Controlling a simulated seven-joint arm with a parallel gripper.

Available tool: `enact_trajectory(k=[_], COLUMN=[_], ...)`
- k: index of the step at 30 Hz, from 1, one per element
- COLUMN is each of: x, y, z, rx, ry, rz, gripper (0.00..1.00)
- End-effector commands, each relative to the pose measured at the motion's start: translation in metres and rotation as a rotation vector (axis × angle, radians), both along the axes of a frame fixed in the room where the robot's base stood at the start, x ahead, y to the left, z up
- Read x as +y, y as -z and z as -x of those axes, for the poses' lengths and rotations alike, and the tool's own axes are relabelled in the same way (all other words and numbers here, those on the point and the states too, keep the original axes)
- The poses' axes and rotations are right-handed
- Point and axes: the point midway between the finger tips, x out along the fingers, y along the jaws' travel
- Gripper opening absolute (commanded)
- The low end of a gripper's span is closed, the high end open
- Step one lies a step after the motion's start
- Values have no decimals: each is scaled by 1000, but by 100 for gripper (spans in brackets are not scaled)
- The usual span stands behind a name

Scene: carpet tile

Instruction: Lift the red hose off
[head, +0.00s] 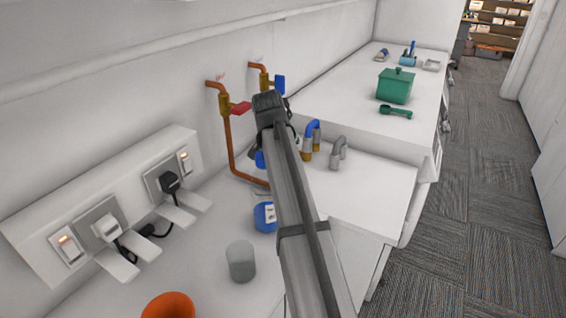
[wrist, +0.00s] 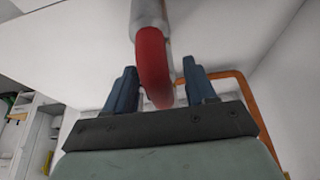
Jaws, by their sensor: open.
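The red hose (wrist: 152,65) shows in the wrist view as a short curved piece. My gripper (wrist: 160,72) is open, with one dark blue finger on each side of the hose. In the head view my arm covers this area, and I cannot make out the red hose there.
A blue hose piece with a brass end (head: 308,138) and a grey bent spout (head: 338,152) are right of my arm. A red-handled valve (head: 233,107) and copper pipe (head: 229,145) run along the wall. A blue container (head: 264,217) and grey cup (head: 240,261) stand left of my arm.

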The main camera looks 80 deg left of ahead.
Motion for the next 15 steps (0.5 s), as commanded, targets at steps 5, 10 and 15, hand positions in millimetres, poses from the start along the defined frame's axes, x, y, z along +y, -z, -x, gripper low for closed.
enact_trajectory(k=[5,10,15], x=[0,0,0], y=[0,-1,0], z=[0,0,0], rx=[0,0,0], ry=[0,0,0], rz=[0,0,0], gripper=[45,28,12])
